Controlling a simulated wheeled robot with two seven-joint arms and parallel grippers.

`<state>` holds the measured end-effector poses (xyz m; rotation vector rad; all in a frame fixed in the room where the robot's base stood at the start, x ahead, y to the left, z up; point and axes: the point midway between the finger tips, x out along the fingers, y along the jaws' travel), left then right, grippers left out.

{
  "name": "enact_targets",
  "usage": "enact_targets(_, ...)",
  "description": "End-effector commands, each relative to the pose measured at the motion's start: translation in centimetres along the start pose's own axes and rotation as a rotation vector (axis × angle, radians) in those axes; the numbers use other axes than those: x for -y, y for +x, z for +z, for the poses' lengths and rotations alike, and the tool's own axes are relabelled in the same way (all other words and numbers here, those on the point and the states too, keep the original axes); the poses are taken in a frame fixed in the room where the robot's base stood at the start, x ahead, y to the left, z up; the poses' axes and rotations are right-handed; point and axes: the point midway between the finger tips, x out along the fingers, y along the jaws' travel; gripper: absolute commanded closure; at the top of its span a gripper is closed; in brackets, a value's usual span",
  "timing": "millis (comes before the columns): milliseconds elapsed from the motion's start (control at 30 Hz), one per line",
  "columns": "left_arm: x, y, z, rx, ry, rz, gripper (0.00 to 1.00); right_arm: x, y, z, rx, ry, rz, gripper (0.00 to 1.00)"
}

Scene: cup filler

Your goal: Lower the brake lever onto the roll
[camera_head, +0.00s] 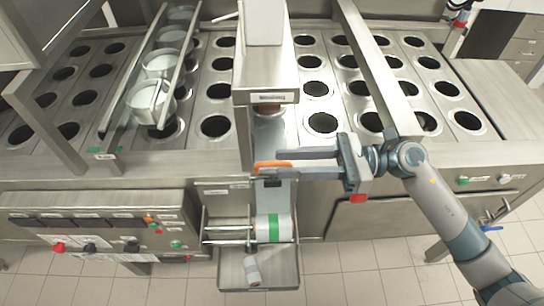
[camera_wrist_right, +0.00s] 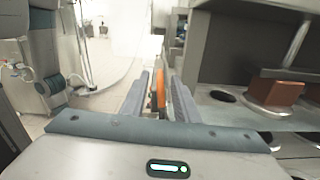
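The orange brake lever (camera_head: 272,167) sits at the front of the machine, below the central column. The roll (camera_head: 262,229), white with a green band, is mounted below it on rods. My right gripper (camera_head: 281,164) reaches in from the right with its fingers open, one on each side of the lever. In the right wrist view, the orange lever (camera_wrist_right: 160,88) stands between the two fingers (camera_wrist_right: 159,97), with what look like small gaps beside it. The lever appears raised above the roll. My left gripper is not in view.
A control panel (camera_head: 100,235) with buttons is at the lower left. A tray (camera_head: 285,276) under the roll holds a small whitish cylinder (camera_head: 252,271). The central column (camera_head: 264,70) rises behind the lever. A brown block (camera_wrist_right: 275,92) is at right in the wrist view.

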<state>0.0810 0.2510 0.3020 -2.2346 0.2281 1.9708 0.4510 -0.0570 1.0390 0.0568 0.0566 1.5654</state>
Motion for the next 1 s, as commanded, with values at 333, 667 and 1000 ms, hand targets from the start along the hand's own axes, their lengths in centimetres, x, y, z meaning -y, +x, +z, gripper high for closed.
enact_targets(333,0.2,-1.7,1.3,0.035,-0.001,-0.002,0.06,0.0,3.7,0.2,0.002,0.001,0.0,0.72)
enact_targets(667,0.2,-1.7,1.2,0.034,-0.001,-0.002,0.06,0.0,4.2,0.0,0.0,0.0,0.0,0.72)
enact_targets(1000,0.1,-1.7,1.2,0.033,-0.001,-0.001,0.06,0.0,4.1,0.0,0.0,0.0,0.0,1.0)
